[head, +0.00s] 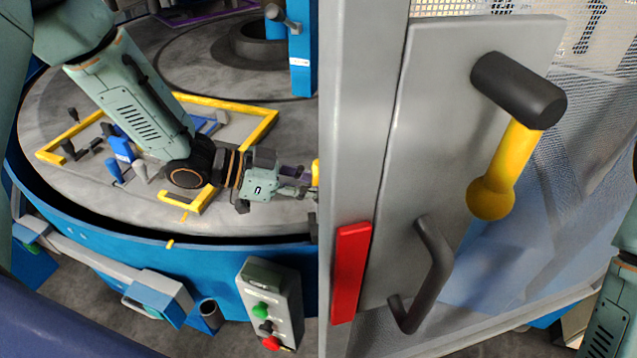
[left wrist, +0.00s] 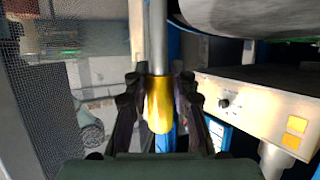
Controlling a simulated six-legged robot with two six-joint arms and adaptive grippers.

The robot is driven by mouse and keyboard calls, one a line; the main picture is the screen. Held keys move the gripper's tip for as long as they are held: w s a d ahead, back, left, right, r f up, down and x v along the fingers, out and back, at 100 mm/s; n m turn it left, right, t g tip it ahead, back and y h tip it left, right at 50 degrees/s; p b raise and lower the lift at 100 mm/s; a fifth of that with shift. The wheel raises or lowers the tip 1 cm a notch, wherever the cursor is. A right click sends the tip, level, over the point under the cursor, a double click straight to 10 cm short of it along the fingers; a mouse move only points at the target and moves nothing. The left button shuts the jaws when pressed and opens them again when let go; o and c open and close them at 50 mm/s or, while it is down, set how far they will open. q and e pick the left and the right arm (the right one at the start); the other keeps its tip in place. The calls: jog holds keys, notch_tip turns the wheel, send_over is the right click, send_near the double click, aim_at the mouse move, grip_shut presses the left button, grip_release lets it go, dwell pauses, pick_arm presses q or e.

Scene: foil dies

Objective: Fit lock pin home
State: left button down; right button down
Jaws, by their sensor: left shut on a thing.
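My left gripper (head: 302,186) reaches in from the left over the round grey table, and its tips are partly hidden behind the grey door post. In the left wrist view, the left gripper (left wrist: 160,100) is shut on the yellow grip of a pin (left wrist: 158,112). The pin's grey metal shaft runs away from the fingers toward the top of the picture, and its far end is out of view. In the head view only a sliver of yellow (head: 316,172) shows at the fingertips. No hole for the pin can be made out. My right gripper is out of view.
A grey door (head: 465,150) with mesh, a dark handle (head: 435,270), a yellow ball-ended lever (head: 505,175) and a red block (head: 350,273) fills the right side. A yellow frame (head: 262,128) with small tools lies on the round table. A button box (head: 272,300) hangs at its front.

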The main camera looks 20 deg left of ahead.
pick_arm(q)
jog(key=shift+f+b, duration=2.4)
jog(key=shift+f, duration=1.25)
jog(key=c, duration=1)
grip_release()
jog(key=shift+c, duration=0.2)
jog(key=v, duration=1.2)
